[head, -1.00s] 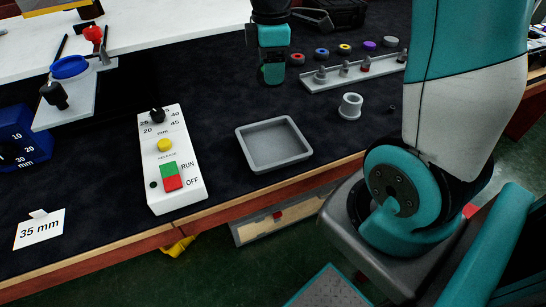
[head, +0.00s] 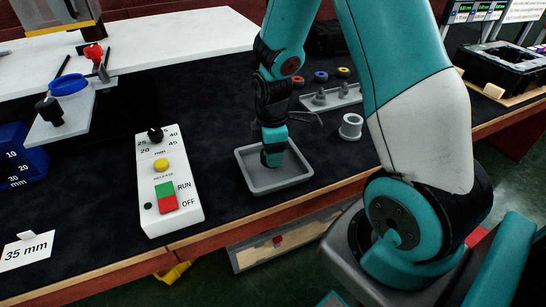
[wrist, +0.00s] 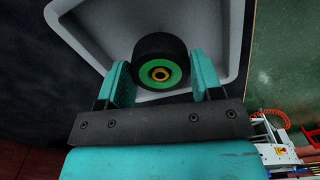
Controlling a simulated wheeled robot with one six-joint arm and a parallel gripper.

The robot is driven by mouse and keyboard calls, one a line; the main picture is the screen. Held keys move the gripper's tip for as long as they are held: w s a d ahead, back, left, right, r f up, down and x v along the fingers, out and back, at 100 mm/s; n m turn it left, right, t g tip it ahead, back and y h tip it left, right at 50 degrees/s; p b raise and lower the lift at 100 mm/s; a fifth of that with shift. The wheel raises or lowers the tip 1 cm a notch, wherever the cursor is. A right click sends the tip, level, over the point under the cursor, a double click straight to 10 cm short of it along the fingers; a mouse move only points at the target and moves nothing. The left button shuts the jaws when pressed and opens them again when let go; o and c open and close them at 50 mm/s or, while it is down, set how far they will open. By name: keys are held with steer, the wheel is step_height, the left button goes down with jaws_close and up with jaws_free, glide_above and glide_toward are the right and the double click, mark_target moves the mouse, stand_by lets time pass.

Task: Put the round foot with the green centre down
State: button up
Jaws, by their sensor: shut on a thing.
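The round foot with the green centre (wrist: 160,72) is a black ring with a green face and a small yellow-rimmed hole. It sits between the two teal fingers of my gripper (wrist: 161,78) in the wrist view, and the gripper is shut on it. In the head view my gripper (head: 273,157) points down into the grey tray (head: 262,182). The tray's wall (wrist: 218,20) surrounds the foot in the wrist view. I cannot tell whether the foot touches the tray floor.
A white control box (head: 167,185) stands left of the tray. A grey spool-shaped part (head: 351,126) stands to the right.

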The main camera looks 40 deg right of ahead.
steer(key=shift+f, duration=1.15)
steer(key=shift+f, duration=0.25)
steer(key=o, duration=0.9)
steer(key=shift+r, duration=0.1)
steer(key=shift+r, duration=0.1)
